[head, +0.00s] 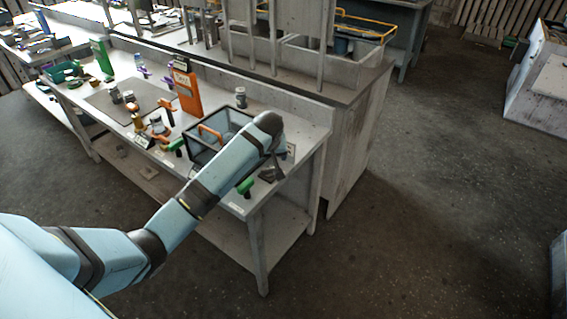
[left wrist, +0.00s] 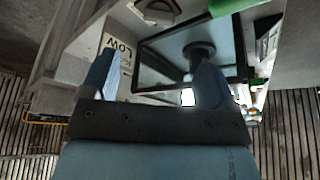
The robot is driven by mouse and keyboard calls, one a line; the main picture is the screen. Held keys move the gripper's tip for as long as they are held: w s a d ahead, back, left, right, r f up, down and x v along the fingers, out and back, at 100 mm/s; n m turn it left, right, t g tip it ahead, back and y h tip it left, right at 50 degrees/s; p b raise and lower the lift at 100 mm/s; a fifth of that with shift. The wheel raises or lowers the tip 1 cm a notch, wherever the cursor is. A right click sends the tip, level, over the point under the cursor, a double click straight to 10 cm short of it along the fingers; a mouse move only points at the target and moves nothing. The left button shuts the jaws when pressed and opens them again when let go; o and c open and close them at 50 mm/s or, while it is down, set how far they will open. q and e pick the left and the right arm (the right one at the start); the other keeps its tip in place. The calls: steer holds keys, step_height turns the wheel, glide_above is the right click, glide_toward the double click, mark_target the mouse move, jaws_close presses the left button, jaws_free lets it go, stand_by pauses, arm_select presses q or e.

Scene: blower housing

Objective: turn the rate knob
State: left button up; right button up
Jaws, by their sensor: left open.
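My left arm reaches across the head view to the near right end of the workbench (head: 232,197). My left gripper (head: 272,169) is there, beside the dark-framed open box (head: 196,151). In the left wrist view my gripper (left wrist: 156,78) is open, its two blue fingers apart with nothing between them. A dark round knob-like part (left wrist: 200,52) shows beyond the right finger, against the framed panel; I cannot tell for sure that it is the rate knob. A plate marked LOW (left wrist: 118,45) is beyond the left finger. My right gripper is not in view.
An orange-handled tool lies in the box. A green-headed tool (head: 246,186) is close to my gripper. An orange stand (head: 187,92), a grey canister (head: 240,97) and several small tools stand farther along the bench.

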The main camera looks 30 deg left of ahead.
mark_target(268, 168)
arm_select(q)
steer(key=x, duration=0.8)
steer(key=w+x, duration=0.1)
steer(key=x, duration=0.4)
steer(key=shift+a+r+b, duration=0.3)
steer(key=shift+c, duration=0.5)
steer(key=c, duration=0.8)
steer(key=shift+n, duration=0.3)
